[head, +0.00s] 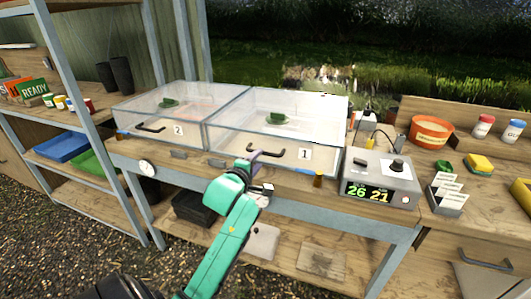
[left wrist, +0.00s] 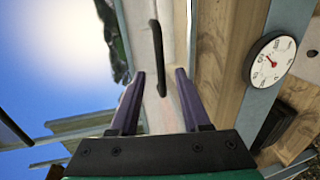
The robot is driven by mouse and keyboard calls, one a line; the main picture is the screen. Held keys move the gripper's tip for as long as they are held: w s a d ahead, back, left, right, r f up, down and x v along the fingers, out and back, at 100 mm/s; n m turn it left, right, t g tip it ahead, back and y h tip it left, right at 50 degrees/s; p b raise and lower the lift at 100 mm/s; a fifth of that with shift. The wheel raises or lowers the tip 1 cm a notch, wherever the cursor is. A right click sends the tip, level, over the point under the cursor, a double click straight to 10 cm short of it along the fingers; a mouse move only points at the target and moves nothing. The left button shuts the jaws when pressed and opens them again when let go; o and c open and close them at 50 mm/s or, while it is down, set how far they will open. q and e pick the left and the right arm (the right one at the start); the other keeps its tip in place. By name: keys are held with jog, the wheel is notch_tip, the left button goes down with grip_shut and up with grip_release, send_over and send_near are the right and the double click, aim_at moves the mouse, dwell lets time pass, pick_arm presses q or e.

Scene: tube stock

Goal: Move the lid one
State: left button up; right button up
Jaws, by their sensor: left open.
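The clear lid one (head: 318,112) lies closed on the right-hand box, with a small green thing showing beneath. Its dark bar handle (head: 266,153) is at the front, beside the white "1" label. My left gripper (head: 262,172) is open at this handle, at the front edge of the box. In the left wrist view a dark bar handle (left wrist: 155,45) runs down between the two purple fingers of my left gripper (left wrist: 160,75), with space on both sides. Whether a finger touches it I cannot tell. My right gripper is out of view.
The clear lid two (head: 165,98) is directly to the left. A control box (head: 380,176) reading 26 and 21 stands close on the right. An orange bowl (head: 431,131) and a card holder (head: 447,197) are further right. A steel-framed shelf (head: 62,95) stands at left.

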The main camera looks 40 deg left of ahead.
aim_at(264, 153)
pick_arm(q)
jog(key=x, duration=0.6)
jog(key=shift+s, duration=0.1)
jog(key=shift+w+a+f, duration=0.1)
jog(key=shift+w+a, duration=0.1)
jog(key=shift+w, duration=0.2)
grip_shut()
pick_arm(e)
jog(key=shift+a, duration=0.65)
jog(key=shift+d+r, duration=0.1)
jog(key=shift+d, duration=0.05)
